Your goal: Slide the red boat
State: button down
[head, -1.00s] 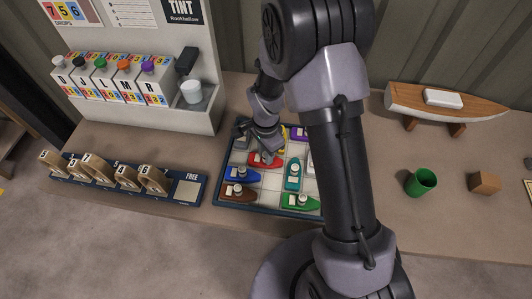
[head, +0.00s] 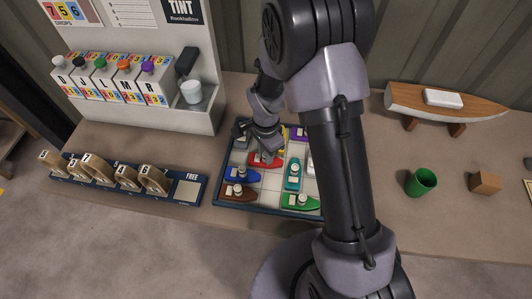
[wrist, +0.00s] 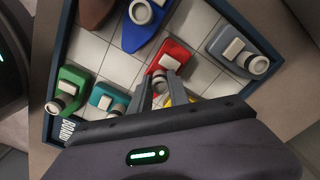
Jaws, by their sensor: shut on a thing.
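The red boat (head: 262,160) lies on the tiled board (head: 262,211) in the left part of the grid, above the blue boat (head: 243,174). In the wrist view, the red boat (wrist: 178,50) has a white cabin and a round white funnel. My gripper (wrist: 162,76) is shut on the red boat at the funnel end, with its fingers reaching down to it. In the head view my gripper (head: 267,150) is partly hidden behind its own wrist and over the boat.
A grey boat (wrist: 240,50), a teal boat (head: 293,175), a green boat (head: 300,201) and a brown boat (head: 237,191) share the board. A yellow boat is mostly hidden by my fingers. Bare tiles show (wrist: 120,62) beside the red boat. The board has a raised blue rim.

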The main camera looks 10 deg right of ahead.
jog(key=a, duration=0.1)
jog(key=w+a, duration=0.1)
jog(key=a, duration=0.1)
jog(key=w+a+b, duration=0.1)
jog(key=a, duration=0.1)
jog(key=shift+w+a, duration=0.1)
jog(key=shift+a, duration=0.1)
jog(key=shift+w+a+r, duration=0.1)
jog(key=shift+w+a, duration=0.05)
jog(key=shift+a, duration=0.1)
jog(key=c, duration=1.6)
grip_release()
jog(key=o, duration=0.3)
jog(key=shift+a, duration=0.25)
jog(key=shift+o, duration=0.2)
jog(key=shift+d, duration=0.1)
